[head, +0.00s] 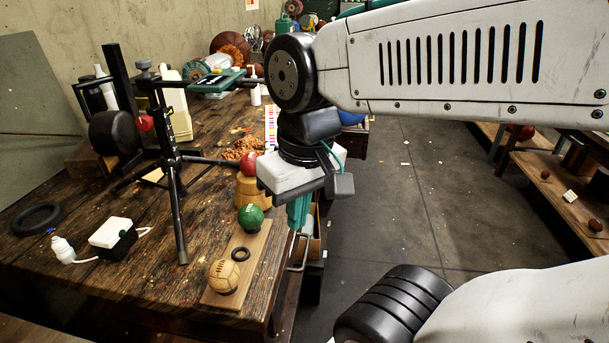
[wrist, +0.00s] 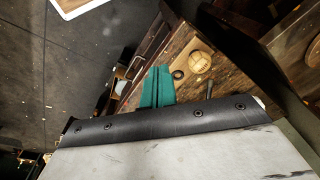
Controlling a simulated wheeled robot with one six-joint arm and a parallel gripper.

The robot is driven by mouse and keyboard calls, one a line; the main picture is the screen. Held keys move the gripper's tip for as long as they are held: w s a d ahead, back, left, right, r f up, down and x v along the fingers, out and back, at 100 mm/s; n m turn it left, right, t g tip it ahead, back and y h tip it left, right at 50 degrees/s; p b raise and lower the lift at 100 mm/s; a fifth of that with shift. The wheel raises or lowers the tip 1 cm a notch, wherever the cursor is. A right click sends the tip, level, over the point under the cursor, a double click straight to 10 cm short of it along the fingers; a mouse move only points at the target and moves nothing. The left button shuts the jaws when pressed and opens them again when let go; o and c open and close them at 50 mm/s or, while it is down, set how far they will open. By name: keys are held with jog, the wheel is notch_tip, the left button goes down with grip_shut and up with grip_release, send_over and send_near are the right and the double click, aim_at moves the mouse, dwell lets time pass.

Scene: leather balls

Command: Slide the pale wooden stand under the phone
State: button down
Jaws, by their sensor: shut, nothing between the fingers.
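A flat teal-framed thing (head: 216,82), perhaps the phone, is held out sideways by a black tripod (head: 172,170); I cannot tell for sure. My gripper (head: 298,212) points down with teal fingers together and empty, at the bench's right edge, right of the stand and the green ball (head: 250,217).
A wooden board (head: 217,297) lies near the front edge with a tan ball (head: 223,275) and black ring (head: 241,254); the wrist view shows this tan ball (wrist: 201,61) too. A white box (head: 110,232) and small bottle (head: 62,249) sit left. The floor (head: 420,190) right is open.

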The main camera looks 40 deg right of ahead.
jog(key=w+d+f+m+t+y, duration=0.1)
jog(key=w+d+f+m+y, duration=0.1)
jog(key=w+d+m, duration=0.35)
jog(key=w+d+f+m+y, duration=0.2)
jog(key=w+m+y, duration=0.1)
jog(key=w+m, duration=0.5)
jog(key=w+d+f+m+t, duration=0.2)
jog(key=d+f+m, duration=0.2)
jog(key=d+m, duration=0.35)
jog(key=w+d+f+m+t, duration=0.35)
jog(key=d+m, duration=0.25)
jog(key=d, duration=0.3)
jog(key=shift+g, duration=0.35)
jog(key=x, duration=0.9)
jog(key=shift+s+f, duration=0.25)
jog(key=shift+s, duration=0.05)
jog(key=w+a, duration=0.2)
jog(key=shift+w+r, duration=0.1)
jog(key=shift+w, duration=0.2)
jog(key=shift+w+a, duration=0.2)
jog(key=shift+w, duration=0.05)
